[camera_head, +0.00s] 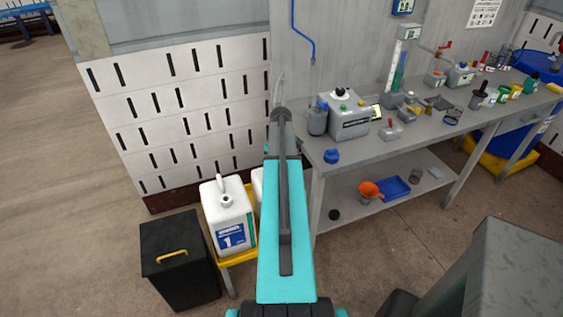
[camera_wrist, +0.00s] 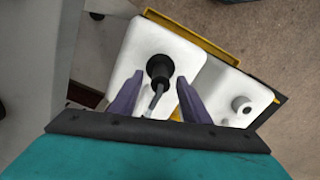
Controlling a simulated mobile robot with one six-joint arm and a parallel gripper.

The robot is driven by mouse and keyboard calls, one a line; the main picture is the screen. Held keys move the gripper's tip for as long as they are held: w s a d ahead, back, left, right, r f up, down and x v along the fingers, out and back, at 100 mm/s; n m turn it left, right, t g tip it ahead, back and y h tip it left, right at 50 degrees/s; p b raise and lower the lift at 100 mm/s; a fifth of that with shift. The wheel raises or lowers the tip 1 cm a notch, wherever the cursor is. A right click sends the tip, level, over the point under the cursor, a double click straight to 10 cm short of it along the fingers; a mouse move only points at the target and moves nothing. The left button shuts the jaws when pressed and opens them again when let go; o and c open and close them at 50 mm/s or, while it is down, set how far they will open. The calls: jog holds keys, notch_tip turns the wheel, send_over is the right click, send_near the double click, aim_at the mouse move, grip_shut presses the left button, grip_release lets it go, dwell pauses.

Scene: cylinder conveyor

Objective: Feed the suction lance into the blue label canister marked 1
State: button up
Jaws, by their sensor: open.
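The blue label canister marked 1 (camera_head: 236,218) is white and stands on a yellow-rimmed stand in the head view, its neck uncapped. In the wrist view, the white canister with the open neck (camera_wrist: 241,105) at the right appears to be this one. A second white canister (camera_wrist: 130,45) stands beside it, mostly hidden behind my arm in the head view. The black head of the suction lance (camera_wrist: 160,67) sits at that second canister's mouth, with a grey hose running from it. My gripper (camera_wrist: 160,80) is open, its fingers on either side of the lance; contact is unclear.
A black box with a yellow handle (camera_head: 178,258) stands left of canister 1. The yellow stand edge (camera_wrist: 190,33) borders the canisters. A grey workbench (camera_head: 420,140) with a pump unit, a blue cap (camera_head: 331,156) and several bottles is at the right. The floor at the left is clear.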

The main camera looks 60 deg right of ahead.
jog(key=shift+f, duration=0.9)
grip_shut()
jog(key=c, duration=1)
grip_release()
grip_shut()
jog(key=shift+r, duration=0.15)
